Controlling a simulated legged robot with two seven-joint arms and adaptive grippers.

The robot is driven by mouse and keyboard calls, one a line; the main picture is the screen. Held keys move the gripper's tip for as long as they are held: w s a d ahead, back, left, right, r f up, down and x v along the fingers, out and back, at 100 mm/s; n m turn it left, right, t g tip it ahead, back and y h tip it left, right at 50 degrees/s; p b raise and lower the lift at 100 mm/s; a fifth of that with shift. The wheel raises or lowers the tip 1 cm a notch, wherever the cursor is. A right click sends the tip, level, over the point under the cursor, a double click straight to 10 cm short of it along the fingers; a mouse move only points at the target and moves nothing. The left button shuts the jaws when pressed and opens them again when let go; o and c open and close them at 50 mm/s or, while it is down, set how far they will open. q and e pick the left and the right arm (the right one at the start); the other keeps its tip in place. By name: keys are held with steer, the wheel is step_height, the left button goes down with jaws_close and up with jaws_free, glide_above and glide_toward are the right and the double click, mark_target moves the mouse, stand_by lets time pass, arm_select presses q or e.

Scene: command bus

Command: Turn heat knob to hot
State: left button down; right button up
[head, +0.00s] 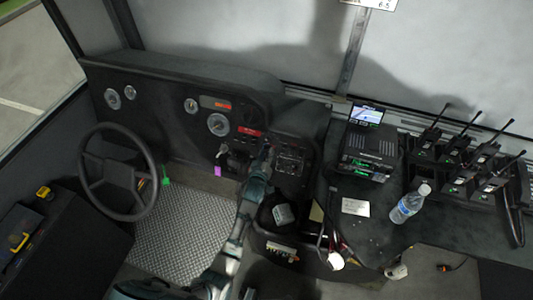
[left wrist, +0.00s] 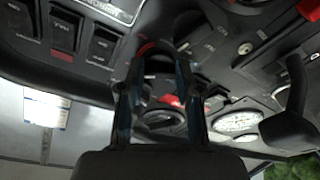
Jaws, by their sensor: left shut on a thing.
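My left arm reaches up from the bottom of the head view, with its left gripper (head: 268,153) at the dashboard's right-hand panel (head: 292,160). In the left wrist view the two fingers of my left gripper (left wrist: 160,65) point at the panel and are shut on a dark round knob (left wrist: 159,62), which has a red arc on the panel beside it. A second dark knob (left wrist: 160,118) shows between the fingers, near a red label. In the head view the gripped knob is hidden by my gripper. Which way it points cannot be told. My right gripper is not in view.
Rocker switches (left wrist: 63,32) lie beside the knob. The steering wheel (head: 120,172) stands to the left. A radio unit (head: 369,150), a water bottle (head: 409,205) and several handheld radios (head: 462,175) stand on the right-hand console. A purple tag (head: 218,171) hangs left of my gripper.

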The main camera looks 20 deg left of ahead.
arm_select(q)
steer(key=m+p, duration=0.2)
steer(key=m, duration=0.2)
steer(key=m+h+p, duration=0.1)
steer(key=m, duration=0.3)
steer(key=shift+a+h+p, duration=0.2)
steer(key=shift+h+p, duration=0.1)
steer(key=shift+p, duration=0.05)
steer(key=shift+m+h+p, duration=0.3)
steer(key=shift+m, duration=0.8)
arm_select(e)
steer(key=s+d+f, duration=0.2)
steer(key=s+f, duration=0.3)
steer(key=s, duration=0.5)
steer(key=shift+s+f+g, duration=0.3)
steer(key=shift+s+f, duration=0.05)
arm_select(q)
steer(key=c, duration=1.1)
jaws_free()
steer(key=shift+o, duration=0.2)
steer(key=v, duration=1.2)
steer(key=shift+f, duration=0.1)
